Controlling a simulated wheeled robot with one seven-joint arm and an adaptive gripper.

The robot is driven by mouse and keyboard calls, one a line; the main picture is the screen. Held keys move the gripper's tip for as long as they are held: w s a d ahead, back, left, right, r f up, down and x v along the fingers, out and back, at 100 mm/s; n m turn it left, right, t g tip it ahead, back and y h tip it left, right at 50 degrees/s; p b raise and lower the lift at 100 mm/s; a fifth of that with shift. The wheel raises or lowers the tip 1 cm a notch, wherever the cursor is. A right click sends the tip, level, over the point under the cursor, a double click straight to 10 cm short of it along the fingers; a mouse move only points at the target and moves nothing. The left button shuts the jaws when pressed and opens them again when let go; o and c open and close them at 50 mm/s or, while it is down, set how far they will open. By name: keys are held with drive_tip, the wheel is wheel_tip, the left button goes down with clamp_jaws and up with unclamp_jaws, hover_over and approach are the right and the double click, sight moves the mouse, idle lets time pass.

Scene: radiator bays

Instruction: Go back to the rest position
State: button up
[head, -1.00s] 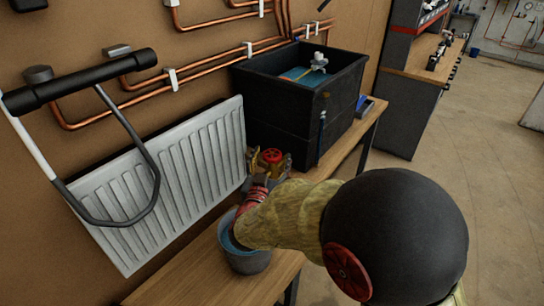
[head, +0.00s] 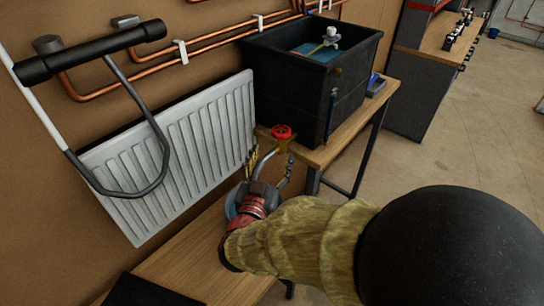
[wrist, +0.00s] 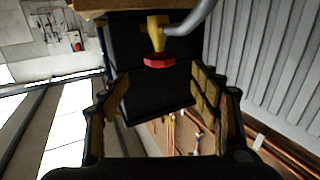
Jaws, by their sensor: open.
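My gripper (head: 270,165) is open and empty, in front of and below a valve with a red handwheel (head: 281,131) beside the radiator (head: 180,150). In the wrist view the open padded fingers of my gripper (wrist: 162,98) stand wide apart. The red handwheel (wrist: 159,62) and its brass body show beyond them, apart from the fingers, with a grey pipe (wrist: 192,18) running to the valve. My forearm and gripper hide most of a bucket (head: 231,203) behind them.
A black water tank (head: 292,95) stands on the wooden bench (head: 338,140). Copper pipes (head: 215,48) run along the wall. A black bar with a bent tube (head: 95,52) is at the left. Open floor (head: 450,150) lies to the right.

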drive_tip(key=shift+w, duration=0.1)
drive_tip(key=s+d+r+n+g+y, duration=0.2)
drive_tip(key=d+r+n+g+y, duration=0.1)
drive_tip(key=r+g+y, duration=0.3)
drive_tip(key=s+d+f+g+h, duration=0.1)
drive_tip(key=s+d+f+g, duration=0.1)
drive_tip(key=s+d, duration=0.7)
drive_tip(key=s+d+f+g+h, duration=0.1)
drive_tip(key=s+d+f+g, duration=0.2)
drive_tip(key=s+d, duration=0.6)
drive_tip(key=s+g, duration=0.1)
drive_tip(key=s, duration=0.4)
drive_tip(key=shift+s+d+f+m, duration=0.15)
drive_tip(key=shift+s+f+m, duration=0.05)
drive_tip(key=shift+s+m, duration=0.1)
